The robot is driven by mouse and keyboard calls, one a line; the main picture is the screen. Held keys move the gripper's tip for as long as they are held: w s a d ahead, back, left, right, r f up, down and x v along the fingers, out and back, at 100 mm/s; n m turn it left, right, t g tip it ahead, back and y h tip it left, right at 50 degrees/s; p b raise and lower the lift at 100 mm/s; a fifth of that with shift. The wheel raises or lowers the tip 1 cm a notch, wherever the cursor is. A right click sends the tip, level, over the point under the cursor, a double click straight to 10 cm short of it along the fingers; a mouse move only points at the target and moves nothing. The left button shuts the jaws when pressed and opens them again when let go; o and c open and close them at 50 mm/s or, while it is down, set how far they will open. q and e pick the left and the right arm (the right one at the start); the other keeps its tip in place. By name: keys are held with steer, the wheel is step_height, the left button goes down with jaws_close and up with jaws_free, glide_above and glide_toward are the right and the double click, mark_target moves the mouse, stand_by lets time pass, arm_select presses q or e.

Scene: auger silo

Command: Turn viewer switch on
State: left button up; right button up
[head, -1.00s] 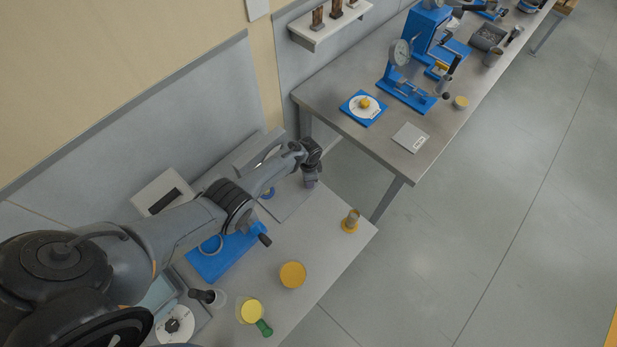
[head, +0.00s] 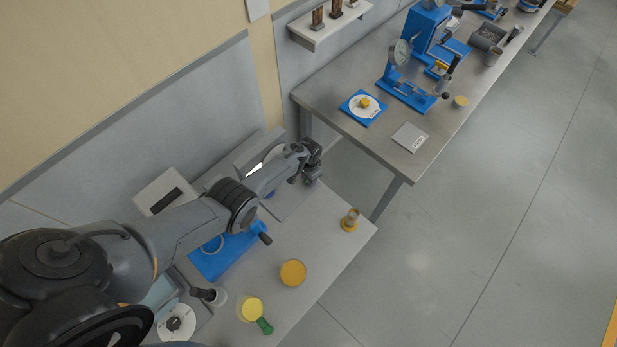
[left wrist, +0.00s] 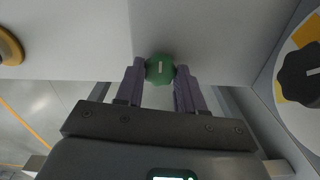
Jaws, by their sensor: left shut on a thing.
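A small round green knob with a white line on it (left wrist: 160,68) shows in the left wrist view, on the edge of a pale grey surface. I take it to be the viewer switch. My left gripper (left wrist: 160,72) has its two purple fingers on either side of the knob, shut on it. In the head view my left gripper (head: 311,177) is at the far end of the near bench, beside a flat grey panel (head: 288,200). The gripper hides the knob there. My right gripper is in neither view.
A black knob on a yellow and white dial (left wrist: 304,75) is at the right in the wrist view. The near bench holds a blue stand (head: 222,258), a yellow disc (head: 293,273) and a small yellow-based cylinder (head: 350,220). A second bench (head: 330,92) stands beyond a gap.

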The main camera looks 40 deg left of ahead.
mark_target(307, 181)
arm_select(q)
steer(key=o, duration=1)
steer(key=shift+o, duration=0.2)
step_height(307, 181, up, 11)
steer(key=p, duration=0.4)
steer(key=shift+p, duration=0.35)
steer(key=shift+f, duration=0.1)
steer(key=s+d+r+t+p, duration=0.1)
steer(key=s+d+r, duration=0.3)
steer(key=s+r, duration=0.3)
steer(key=s+d+r+t+p, duration=0.1)
steer(key=s+d+r, duration=0.3)
steer(key=s+r, duration=0.4)
steer(key=s+d+r+t+p, duration=0.1)
steer(key=s+d+r+p, duration=0.1)
steer(key=s+d+r, duration=0.3)
steer(key=s+r, duration=0.3)
steer(key=s, duration=0.4)
steer(key=shift+t+p, duration=0.3)
steer(key=shift+p, duration=0.05)
